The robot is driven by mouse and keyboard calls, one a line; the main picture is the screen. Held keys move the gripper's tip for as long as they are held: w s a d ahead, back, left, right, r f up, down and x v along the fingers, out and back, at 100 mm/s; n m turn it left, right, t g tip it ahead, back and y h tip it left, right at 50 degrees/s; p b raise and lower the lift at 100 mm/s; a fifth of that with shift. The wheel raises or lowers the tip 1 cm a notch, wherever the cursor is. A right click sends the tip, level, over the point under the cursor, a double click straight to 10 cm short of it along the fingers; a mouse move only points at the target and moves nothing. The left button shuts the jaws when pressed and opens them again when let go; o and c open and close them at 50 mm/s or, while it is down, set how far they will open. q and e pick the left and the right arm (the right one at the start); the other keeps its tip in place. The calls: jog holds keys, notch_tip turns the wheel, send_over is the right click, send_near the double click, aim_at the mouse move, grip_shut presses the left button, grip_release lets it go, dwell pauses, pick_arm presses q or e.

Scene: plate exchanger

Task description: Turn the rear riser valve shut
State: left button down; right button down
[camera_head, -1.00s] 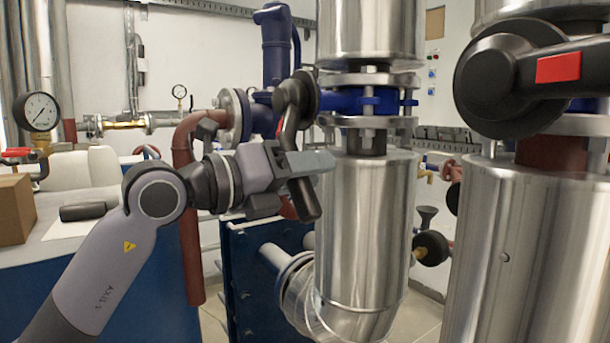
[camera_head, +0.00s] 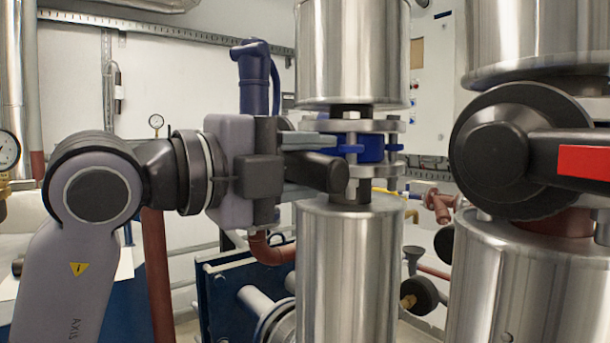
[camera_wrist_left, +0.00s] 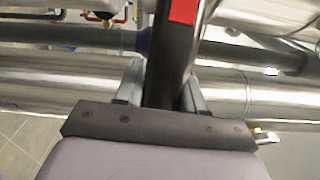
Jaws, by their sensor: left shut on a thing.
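The rear riser valve (camera_head: 371,148) has a blue body clamped between steel flanges on the farther steel riser. Its black lever (camera_head: 325,172) lies roughly level in the head view, its free end sticking out past my gripper. My left gripper (camera_head: 300,156) is shut around this lever. The left wrist view shows the black lever (camera_wrist_left: 166,65), with a red patch, running between the two grey fingers (camera_wrist_left: 163,88). The valve's hub is mostly hidden behind my gripper in the head view. My right gripper is not in view.
A second valve with a large black hub (camera_head: 497,150) and red-marked lever stands on the nearer riser (camera_head: 520,275) at the right. A blue plate frame (camera_head: 220,290) and a red-brown pipe (camera_head: 158,270) are low behind my arm. A blue pipe (camera_head: 254,75) rises behind.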

pick_arm(q)
jog(key=shift+r+n, duration=0.6)
jog(key=shift+r, duration=0.15)
jog(key=shift+a+r, duration=0.1)
jog(key=c, duration=0.8)
grip_release()
jog(key=shift+o, duration=0.2)
jog(key=shift+f, duration=0.2)
jog(key=shift+s+a, duration=0.1)
jog(key=b+v, duration=0.2)
jog(key=v, duration=0.5)
